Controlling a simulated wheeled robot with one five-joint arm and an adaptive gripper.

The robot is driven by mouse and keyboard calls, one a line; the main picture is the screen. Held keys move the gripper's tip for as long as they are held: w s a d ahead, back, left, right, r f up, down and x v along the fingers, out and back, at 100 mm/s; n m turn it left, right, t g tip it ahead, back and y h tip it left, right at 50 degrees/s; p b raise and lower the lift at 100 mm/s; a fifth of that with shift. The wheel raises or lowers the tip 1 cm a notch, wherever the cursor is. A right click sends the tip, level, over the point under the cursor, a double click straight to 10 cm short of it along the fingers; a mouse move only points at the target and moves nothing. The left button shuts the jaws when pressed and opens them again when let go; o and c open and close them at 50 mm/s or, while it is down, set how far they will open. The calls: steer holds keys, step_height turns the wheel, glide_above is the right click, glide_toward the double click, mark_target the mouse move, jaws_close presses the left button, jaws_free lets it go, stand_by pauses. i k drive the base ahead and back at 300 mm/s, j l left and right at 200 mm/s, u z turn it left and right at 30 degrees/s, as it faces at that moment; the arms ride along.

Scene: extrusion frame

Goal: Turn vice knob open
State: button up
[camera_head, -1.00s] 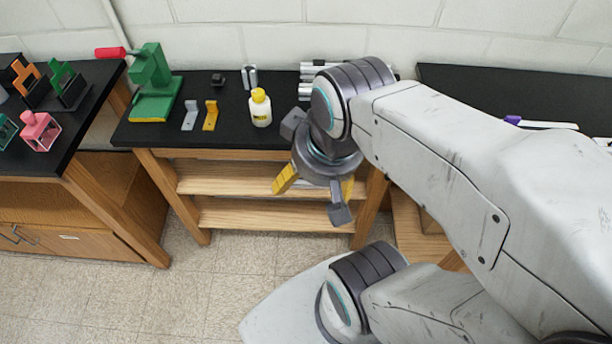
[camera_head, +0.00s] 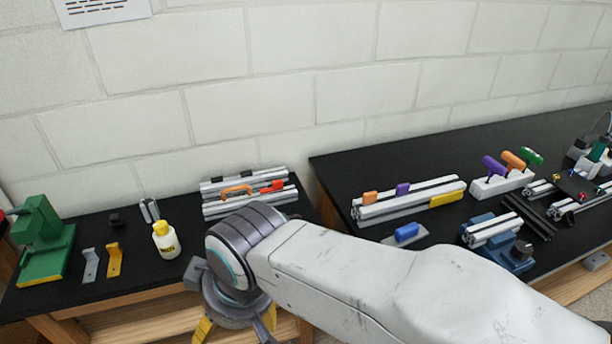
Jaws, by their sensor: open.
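A blue vice (camera_head: 512,262) stands on the right black-topped table, near its front edge. A dark knob (camera_head: 522,250) is at its front, and silver extrusion pieces (camera_head: 491,230) lie in the vice. How far the vice is open cannot be told. My gripper (camera_head: 236,328) is at the bottom, in front of the left table, well left of the vice and touching nothing visible. Its yellow and grey fingers are spread and empty, with the tips partly cut off by the frame's lower edge.
Extrusions (camera_head: 410,200) and a white holder (camera_head: 502,184) with coloured-handled tools stand behind the vice. A blue-handled item (camera_head: 407,232) lies left of it. The left table holds a green press (camera_head: 45,240), brackets and a yellow-white bottle (camera_head: 165,240). A gap separates the tables.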

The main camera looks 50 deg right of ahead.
mark_target(521, 250)
steer(key=k+z, duration=0.15)
steer(key=z, duration=2.85)
steer(key=j+z, duration=0.15)
